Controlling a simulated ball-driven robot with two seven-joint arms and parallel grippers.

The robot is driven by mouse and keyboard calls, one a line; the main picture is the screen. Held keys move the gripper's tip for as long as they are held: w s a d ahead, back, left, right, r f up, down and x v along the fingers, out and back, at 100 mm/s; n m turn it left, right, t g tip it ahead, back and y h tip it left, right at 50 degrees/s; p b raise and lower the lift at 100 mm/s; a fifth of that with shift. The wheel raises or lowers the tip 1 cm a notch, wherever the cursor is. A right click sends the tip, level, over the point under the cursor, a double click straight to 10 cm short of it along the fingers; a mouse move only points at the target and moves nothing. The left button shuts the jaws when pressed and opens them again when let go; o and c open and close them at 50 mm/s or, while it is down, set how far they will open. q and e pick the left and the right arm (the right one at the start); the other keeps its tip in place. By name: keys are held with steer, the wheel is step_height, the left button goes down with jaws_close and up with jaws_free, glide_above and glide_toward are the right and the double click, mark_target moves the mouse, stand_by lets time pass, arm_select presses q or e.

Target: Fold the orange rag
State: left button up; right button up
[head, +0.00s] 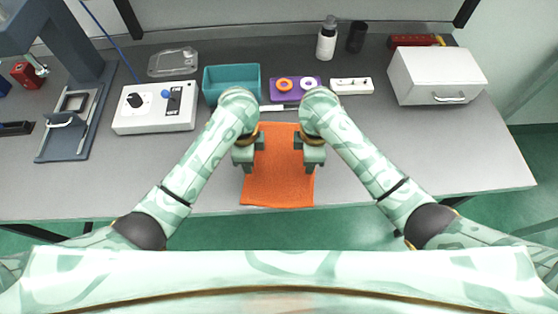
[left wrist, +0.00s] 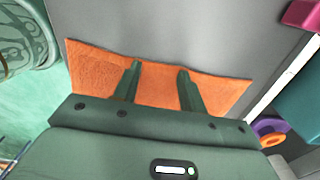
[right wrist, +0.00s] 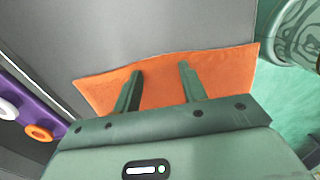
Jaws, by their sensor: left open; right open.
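The orange rag (head: 278,180) lies flat and spread out on the grey table, its near edge close to the table's front edge. My left gripper (head: 244,168) is over the rag's left edge, and my right gripper (head: 313,168) is over its right edge. In the left wrist view the open fingers (left wrist: 160,75) lie over the rag (left wrist: 95,72) with a gap between them. In the right wrist view the open fingers (right wrist: 160,75) likewise lie over the rag (right wrist: 225,68). Both grippers are empty.
Behind the rag stand a teal bin (head: 232,80), a purple block with rings (head: 296,89) and a white strip (head: 351,86). A white control box (head: 155,108) is left, a white case (head: 436,76) right.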

arm_select(q)
steer(key=shift+f, duration=0.15)
arm_select(e)
steer(key=shift+f, duration=0.2)
arm_select(q)
steer(key=shift+s, duration=0.15)
steer(key=c, duration=0.5)
arm_select(e)
steer(key=shift+s+r, duration=0.1)
steer(key=shift+s, duration=0.05)
steer(key=c, duration=0.5)
arm_select(q)
jaws_close()
arm_select(e)
jaws_close()
